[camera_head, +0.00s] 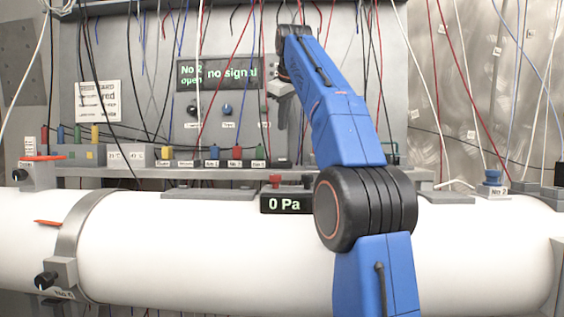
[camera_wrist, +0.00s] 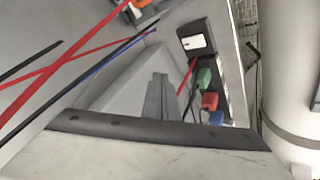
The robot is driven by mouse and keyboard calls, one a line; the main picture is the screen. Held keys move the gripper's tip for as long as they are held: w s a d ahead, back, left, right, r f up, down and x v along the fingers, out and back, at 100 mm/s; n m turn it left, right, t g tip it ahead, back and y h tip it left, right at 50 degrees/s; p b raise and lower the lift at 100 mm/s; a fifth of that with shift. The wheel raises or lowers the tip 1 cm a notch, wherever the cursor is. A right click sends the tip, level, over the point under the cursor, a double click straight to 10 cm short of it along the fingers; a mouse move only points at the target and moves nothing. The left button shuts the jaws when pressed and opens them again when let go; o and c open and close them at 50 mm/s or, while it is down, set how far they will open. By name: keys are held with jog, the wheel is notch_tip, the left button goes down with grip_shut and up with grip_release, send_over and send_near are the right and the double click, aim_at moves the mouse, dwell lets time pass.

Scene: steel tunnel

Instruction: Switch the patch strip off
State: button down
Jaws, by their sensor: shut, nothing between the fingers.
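A row of coloured plugs or knobs stands on the shelf in the head view, with a blue one (camera_head: 213,153), a red one (camera_head: 237,153) and a green one (camera_head: 259,152) above small labels. I cannot tell for sure which part is the patch strip or its switch. In the wrist view a green (camera_wrist: 204,78), a red (camera_wrist: 210,101) and a blue block (camera_wrist: 216,118) lie in line with a black box (camera_wrist: 195,37) with a white face. My gripper (camera_wrist: 160,97) is shut and empty, left of these blocks. In the head view its tips are hard to make out.
A white pipe (camera_head: 200,240) runs across the front, with a black "0 Pa" display (camera_head: 285,204) on it. A "no signal" screen (camera_head: 232,73) is on the back panel. Many thin hanging cables cross the space around my arm. An orange lever (camera_head: 43,158) is at left.

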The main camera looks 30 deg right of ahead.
jog(key=shift+s+a+f, duration=0.1)
jog(key=shift+s+f, duration=0.05)
jog(key=shift+f, duration=1.2)
jog(key=shift+s+a+f, duration=0.15)
jog(key=shift+s+f, duration=0.05)
jog(key=shift+f, duration=1.1)
jog(key=shift+s+a+f, duration=0.1)
jog(key=shift+s+f, duration=0.05)
jog(key=shift+f, duration=1.2)
jog(key=shift+s+f, duration=0.1)
jog(key=shift+f, duration=0.6)
jog(key=shift+w+d+r, duration=0.15)
jog(key=shift+w+r, duration=0.1)
jog(key=shift+r, duration=0.25)
jog(key=shift+r, duration=0.1)
jog(key=shift+w+d+r, duration=0.1)
jog(key=shift+r, duration=1.15)
jog(key=shift+w+r, duration=0.1)
jog(key=shift+r, duration=1.1)
